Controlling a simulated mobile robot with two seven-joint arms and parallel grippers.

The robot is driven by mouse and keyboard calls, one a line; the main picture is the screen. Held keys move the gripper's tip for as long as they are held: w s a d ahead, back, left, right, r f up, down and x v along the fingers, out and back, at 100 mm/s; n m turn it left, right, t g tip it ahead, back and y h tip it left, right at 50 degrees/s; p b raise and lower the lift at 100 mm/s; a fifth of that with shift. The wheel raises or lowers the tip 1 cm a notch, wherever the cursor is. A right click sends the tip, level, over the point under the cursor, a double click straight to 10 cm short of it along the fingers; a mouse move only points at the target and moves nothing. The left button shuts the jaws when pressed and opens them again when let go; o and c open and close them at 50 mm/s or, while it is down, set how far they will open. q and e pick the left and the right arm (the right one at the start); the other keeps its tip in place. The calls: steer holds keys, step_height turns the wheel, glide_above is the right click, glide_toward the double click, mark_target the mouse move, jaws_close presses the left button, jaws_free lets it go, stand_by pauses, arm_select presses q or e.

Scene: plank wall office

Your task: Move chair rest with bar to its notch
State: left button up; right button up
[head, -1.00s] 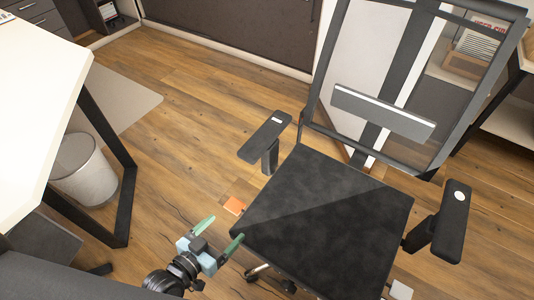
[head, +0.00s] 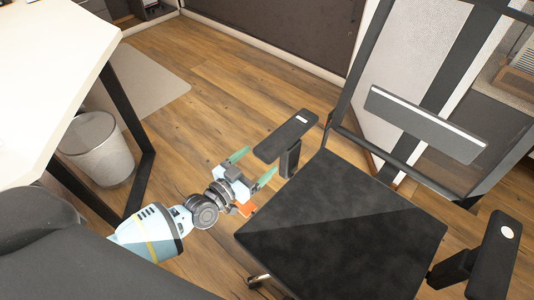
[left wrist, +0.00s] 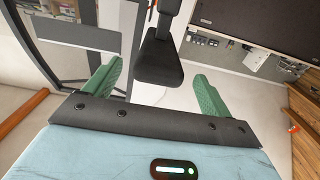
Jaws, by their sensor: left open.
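The black office chair's seat (head: 340,225) fills the lower right of the head view. Its backrest carries a dark cross rest with a pale strip, like a bar (head: 425,122). The left armrest (head: 286,137) is a black pad with a small pale mark on top; the right armrest (head: 497,255) has a round white mark. My left gripper (head: 263,160) is open and empty, its green fingers pointing toward the left armrest. In the left wrist view, the armrest (left wrist: 158,62) shows beyond and between the open fingers. I cannot tell whether they touch. My right gripper is out of view.
A white desk (head: 45,75) with a black leg frame and a waste bin (head: 98,147) stand at left. An orange patch (head: 246,209) lies beside the seat's left edge. Wood floor (head: 215,100) is clear between desk and chair.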

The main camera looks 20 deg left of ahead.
mark_target(260, 160)
arm_select(q)
steer(key=x, duration=0.3)
steer(key=shift+w+d+f+b, duration=0.1)
steer(key=shift+w+d+b, duration=0.05)
steer(key=shift+w+b, duration=0.15)
steer(key=shift+w+d, duration=0.15)
steer(key=shift+w, duration=0.3)
